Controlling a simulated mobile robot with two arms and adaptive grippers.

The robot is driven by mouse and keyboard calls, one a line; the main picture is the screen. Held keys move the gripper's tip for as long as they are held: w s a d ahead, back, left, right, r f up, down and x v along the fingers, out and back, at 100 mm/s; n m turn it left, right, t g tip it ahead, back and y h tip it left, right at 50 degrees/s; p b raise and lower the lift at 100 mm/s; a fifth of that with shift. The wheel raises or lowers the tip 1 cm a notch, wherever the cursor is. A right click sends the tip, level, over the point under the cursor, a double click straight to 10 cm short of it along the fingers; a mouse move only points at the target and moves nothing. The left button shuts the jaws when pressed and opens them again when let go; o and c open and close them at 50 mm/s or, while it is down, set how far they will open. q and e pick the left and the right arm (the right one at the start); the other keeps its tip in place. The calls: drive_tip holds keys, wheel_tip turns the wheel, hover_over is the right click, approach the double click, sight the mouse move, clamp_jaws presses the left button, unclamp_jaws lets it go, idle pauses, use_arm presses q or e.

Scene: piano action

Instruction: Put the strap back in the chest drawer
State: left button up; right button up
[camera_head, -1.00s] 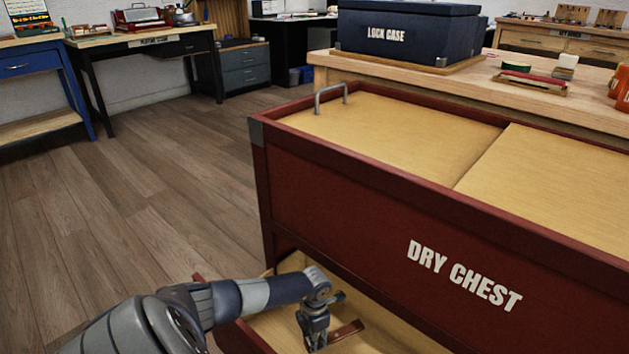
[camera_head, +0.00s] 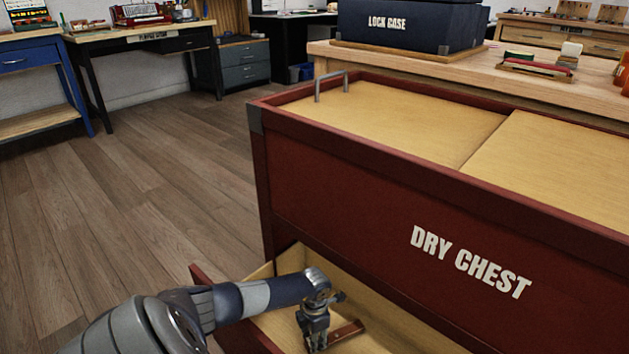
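The red chest marked DRY CHEST (camera_head: 350,210) stands at the right. Its lower drawer (camera_head: 385,322) is pulled open, and its pale wooden inside shows. The strap (camera_head: 346,333), a short brown strip with a small light spot, is low inside the drawer opening. My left gripper (camera_head: 314,343) reaches into the drawer from the left and points down at the strap's left end. The fingertips are small and partly cut off by the bottom edge, so I cannot tell whether they grip the strap or are open beside it. My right gripper is not in view.
The chest's top has two pale panels and a metal handle (camera_head: 331,87). Behind it a wooden bench (camera_head: 400,72) carries a dark case marked LOCK CASE (camera_head: 410,28). The wooden floor (camera_head: 130,200) at the left is clear.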

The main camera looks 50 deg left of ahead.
use_arm(q)
drive_tip(key=shift+f+b, duration=0.45)
drive_tip(key=shift+f, duration=0.15)
drive_tip(key=o, duration=1.1)
drive_tip(key=shift+r, duration=0.1)
drive_tip(key=shift+r, duration=0.1)
